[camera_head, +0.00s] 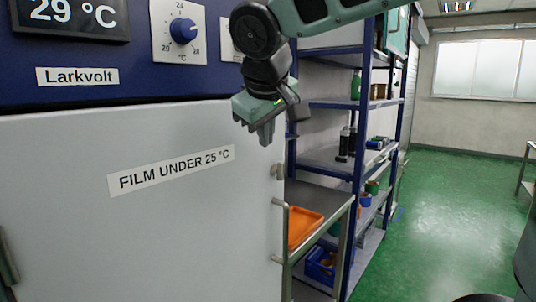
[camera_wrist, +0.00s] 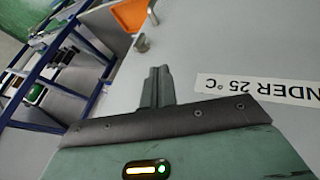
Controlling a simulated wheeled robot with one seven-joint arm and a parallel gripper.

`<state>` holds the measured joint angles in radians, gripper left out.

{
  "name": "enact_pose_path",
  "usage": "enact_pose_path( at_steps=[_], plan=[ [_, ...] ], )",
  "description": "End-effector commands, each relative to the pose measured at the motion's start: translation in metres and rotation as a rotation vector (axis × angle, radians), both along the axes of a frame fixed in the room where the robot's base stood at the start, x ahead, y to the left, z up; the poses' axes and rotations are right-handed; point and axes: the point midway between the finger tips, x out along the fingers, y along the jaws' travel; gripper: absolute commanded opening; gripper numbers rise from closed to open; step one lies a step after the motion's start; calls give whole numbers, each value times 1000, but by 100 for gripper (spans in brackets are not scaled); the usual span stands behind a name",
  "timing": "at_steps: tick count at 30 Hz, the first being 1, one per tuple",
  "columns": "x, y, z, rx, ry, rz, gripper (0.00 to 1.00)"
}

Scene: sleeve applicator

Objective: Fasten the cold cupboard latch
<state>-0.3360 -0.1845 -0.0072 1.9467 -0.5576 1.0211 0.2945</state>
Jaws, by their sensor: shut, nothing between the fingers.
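The cold cupboard has a pale door (camera_head: 150,235) labelled "FILM UNDER 25 °C", under a blue panel. The door looks closed. A small metal latch (camera_head: 277,171) sits near the door's right edge, above a bar handle (camera_head: 285,230). Whether the latch is fastened is too small to tell. My gripper (camera_head: 266,142) is shut and empty, in front of the door's upper right part, above the latch and apart from it. In the wrist view my shut fingers (camera_wrist: 158,72) point toward the latch (camera_wrist: 142,43), and the door surface (camera_wrist: 225,45) lies behind them.
The blue panel carries a 29 °C display (camera_head: 73,15) and a dial (camera_head: 183,30). Right of the cupboard stand a metal side table with an orange tray (camera_head: 303,226) and blue-framed shelves (camera_head: 345,105) with small items. Green floor (camera_head: 450,200) is clear farther right.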

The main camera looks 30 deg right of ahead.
Motion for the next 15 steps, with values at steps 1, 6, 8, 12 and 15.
enact_pose_path(
  at_steps=[1, 6, 8, 12, 15],
  plan=[
    [0, -1, 1, -1, -2, -1, 0],
    [0, -1, 0, 0, -1, -1, 0],
    [0, 0, 0, 0, -1, -1, 0],
    [2, -2, -3, -1, 1, -1, 0],
    [7, -5, -12, -2, 4, -1, 0]
  ],
)
